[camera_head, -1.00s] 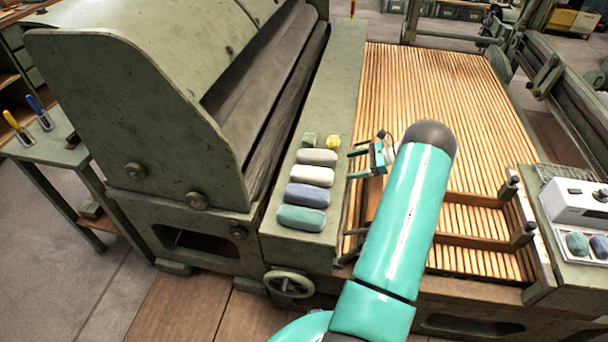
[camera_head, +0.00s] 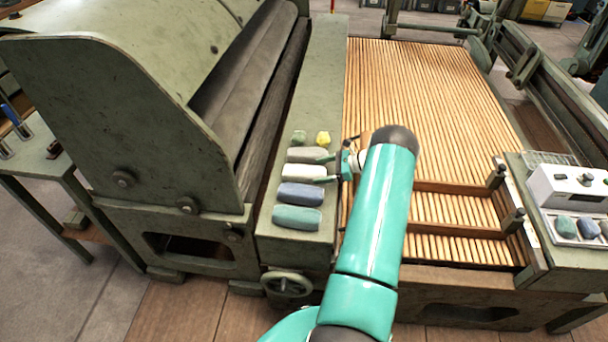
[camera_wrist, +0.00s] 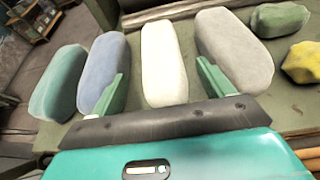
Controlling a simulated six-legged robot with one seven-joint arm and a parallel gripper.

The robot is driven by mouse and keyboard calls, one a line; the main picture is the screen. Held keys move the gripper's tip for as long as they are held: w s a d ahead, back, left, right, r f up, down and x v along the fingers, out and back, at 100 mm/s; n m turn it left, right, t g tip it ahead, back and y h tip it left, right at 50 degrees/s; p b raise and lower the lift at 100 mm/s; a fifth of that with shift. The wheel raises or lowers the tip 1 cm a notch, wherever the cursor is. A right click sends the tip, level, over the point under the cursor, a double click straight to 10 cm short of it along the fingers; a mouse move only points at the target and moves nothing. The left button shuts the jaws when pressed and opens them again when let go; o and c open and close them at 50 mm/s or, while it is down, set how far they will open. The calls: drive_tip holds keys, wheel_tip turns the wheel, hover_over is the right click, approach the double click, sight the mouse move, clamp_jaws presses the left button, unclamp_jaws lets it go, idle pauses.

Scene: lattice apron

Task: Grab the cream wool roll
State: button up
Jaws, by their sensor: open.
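The cream wool roll (camera_head: 300,171) lies on the green ledge, between a grey roll (camera_head: 306,155) and a blue roll (camera_head: 300,193). My gripper (camera_head: 323,169) is open at the right end of the cream roll. In the wrist view the cream roll (camera_wrist: 164,65) stands between my two green fingers, clear of both. In that view the left finger overlaps the blue roll (camera_wrist: 104,70) and the right finger overlaps the grey roll (camera_wrist: 232,50). I cannot tell whether either finger touches them.
A teal roll (camera_head: 297,217) lies nearest on the ledge. A small green lump (camera_head: 298,138) and a yellow lump (camera_head: 323,138) lie beyond the grey roll. The green machine housing (camera_head: 120,110) rises to the left. The slatted wooden bed (camera_head: 430,90) is at the right.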

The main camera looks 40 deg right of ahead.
sight(309, 172)
drive_tip(key=x, duration=0.5)
drive_tip(key=shift+w, duration=0.25)
drive_tip(key=shift+r, duration=0.1)
drive_tip(key=c, duration=1.1)
